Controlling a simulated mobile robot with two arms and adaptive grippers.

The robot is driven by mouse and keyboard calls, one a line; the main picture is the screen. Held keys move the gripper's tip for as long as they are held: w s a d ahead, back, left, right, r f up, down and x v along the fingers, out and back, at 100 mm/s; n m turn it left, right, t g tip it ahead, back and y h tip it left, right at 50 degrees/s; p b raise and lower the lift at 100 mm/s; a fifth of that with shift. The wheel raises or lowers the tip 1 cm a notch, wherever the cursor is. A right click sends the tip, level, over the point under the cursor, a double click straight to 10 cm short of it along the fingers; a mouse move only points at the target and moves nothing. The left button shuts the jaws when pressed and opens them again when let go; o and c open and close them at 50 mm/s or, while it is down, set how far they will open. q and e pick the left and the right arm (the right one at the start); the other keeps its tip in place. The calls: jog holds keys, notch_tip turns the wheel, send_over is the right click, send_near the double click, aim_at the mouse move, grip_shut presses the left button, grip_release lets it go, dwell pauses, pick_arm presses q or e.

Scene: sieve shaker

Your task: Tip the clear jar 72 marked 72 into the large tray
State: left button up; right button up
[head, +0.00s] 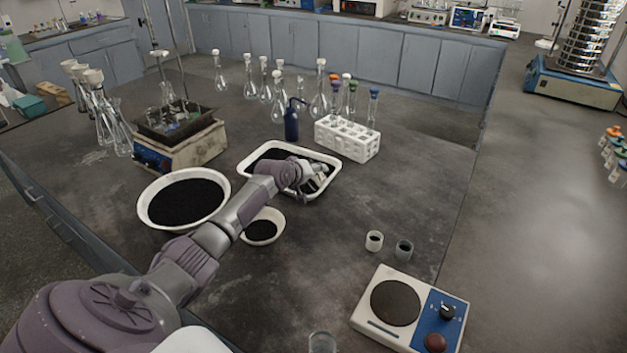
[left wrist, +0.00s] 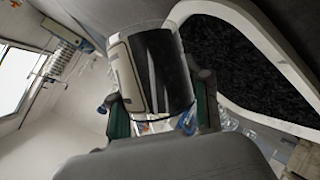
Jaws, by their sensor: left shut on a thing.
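My left gripper (head: 306,176) is above the right part of the large tray (head: 318,193), a white rectangular tray holding black grains. The gripper is shut on a clear jar (head: 319,181) with a pale label. In the left wrist view the jar (left wrist: 158,72) sits between the two fingers of the left gripper (left wrist: 163,112), with dark content behind its wall. The jar looks tilted; its mark cannot be read. The tray's white rim (left wrist: 262,114) is beside it in that view. My right gripper is not in view.
A round white bowl (head: 150,215) and a smaller bowl (head: 250,240), both with black grains, stand near my left arm. A white rack (head: 347,140) and a blue wash bottle (head: 291,122) stand behind the tray. Two small cups (head: 374,240) and a hotplate (head: 410,308) are at right.

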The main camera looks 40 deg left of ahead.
pick_arm(q)
jog(key=n+h+b, duration=0.1)
jog(key=b, duration=0.2)
jog(key=f+n+h+b, duration=0.1)
jog(key=b, duration=0.1)
jog(key=shift+d+n+t+h+b, duration=0.2)
jog(key=shift+n+t+h+b, duration=0.1)
jog(key=shift+n+h+b, duration=0.1)
jog(key=shift+f+n+h+b, duration=0.2)
jog(key=shift+n+h+b, duration=0.55)
jog(key=shift+b, duration=0.5)
jog(key=shift+a+r+n+t+h+b, duration=0.25)
jog(key=shift+n+t+h+b, duration=0.25)
jog(key=shift+n+b, duration=0.2)
jog(key=shift+a+r+n+t+h+b, duration=0.25)
jog(key=shift+r+n+t+h+b, duration=0.35)
jog(key=shift+n, duration=0.35)
